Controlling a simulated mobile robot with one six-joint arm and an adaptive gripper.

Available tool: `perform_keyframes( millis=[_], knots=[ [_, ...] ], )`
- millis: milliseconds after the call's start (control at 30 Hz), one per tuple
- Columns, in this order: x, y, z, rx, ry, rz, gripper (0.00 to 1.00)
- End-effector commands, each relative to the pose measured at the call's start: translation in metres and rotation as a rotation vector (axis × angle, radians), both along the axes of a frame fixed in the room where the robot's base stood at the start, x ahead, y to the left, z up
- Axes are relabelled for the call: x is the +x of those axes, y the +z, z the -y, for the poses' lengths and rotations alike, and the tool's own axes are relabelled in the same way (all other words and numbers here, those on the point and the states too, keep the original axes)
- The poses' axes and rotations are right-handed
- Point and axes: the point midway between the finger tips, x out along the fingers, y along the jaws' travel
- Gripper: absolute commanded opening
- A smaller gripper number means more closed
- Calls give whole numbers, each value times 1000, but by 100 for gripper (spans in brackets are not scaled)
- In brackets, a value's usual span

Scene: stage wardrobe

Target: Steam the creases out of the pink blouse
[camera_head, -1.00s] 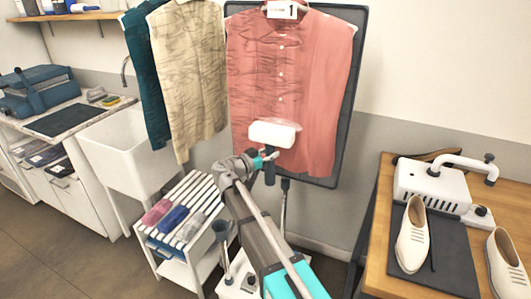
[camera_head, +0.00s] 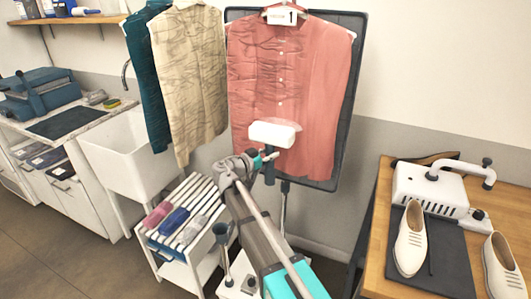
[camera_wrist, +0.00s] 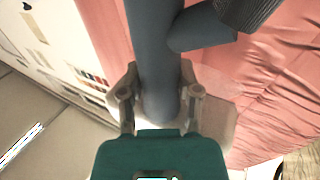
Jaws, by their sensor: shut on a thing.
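The pink blouse (camera_head: 318,95) hangs against a dark upright board with a number 1 tag at its collar. Its left half shows many creases, mostly in the upper part; the right half looks smooth. My gripper (camera_head: 266,161) is shut on the dark handle of a steamer (camera_head: 271,134), whose white head is upright in front of the blouse's lower middle. A faint pale haze shows above the head. In the wrist view, my gripper's fingers (camera_wrist: 160,92) clasp the grey handle, with creased pink cloth behind. I cannot tell whether the head touches the cloth.
A creased cream top (camera_head: 190,80) and a teal garment (camera_head: 147,85) hang close on the left. Below them is a slatted white rack (camera_head: 183,222) with brushes. A wooden table (camera_head: 385,225) with a white machine and shoes stands on the right.

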Motion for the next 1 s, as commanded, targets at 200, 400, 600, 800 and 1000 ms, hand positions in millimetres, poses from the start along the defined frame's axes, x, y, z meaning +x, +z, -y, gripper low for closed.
perform_keyframes(
  millis=[200,400,600,800,1000],
  knots=[
    [0,11,0,-1,0,1,0],
    [0,18,0,-1,0,1,0],
    [0,26,0,-1,0,1,0],
    [0,32,0,-1,0,1,0],
    [0,33,0,-1,0,1,0]
  ],
)
